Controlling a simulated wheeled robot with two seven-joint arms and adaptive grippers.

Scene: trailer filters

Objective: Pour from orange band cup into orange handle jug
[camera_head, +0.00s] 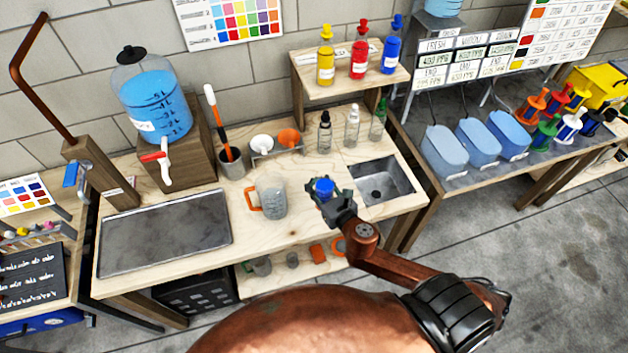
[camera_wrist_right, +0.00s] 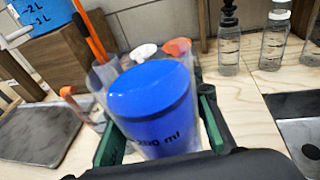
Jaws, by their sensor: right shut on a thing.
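A clear jug with an orange handle (camera_head: 271,195) stands upright on the wooden bench, its handle pointing left. It looks empty. My right gripper (camera_head: 328,195) is shut on a clear cup of blue liquid (camera_head: 323,187), just right of the jug and apart from it in the head view. In the right wrist view the cup (camera_wrist_right: 155,105) is between the green finger pads, with a "200 ml" mark on its side. No orange band shows on it. The jug's orange handle (camera_wrist_right: 72,96) shows behind the cup to the left. My left gripper is not in view.
A sink (camera_head: 381,187) lies right of my gripper, with small bottles (camera_head: 351,126) behind. A blue-filled dispenser (camera_head: 155,102) with a tap stands back left. A stirrer pot (camera_head: 231,163) stands behind the jug. A dark tray (camera_head: 165,235) lies left.

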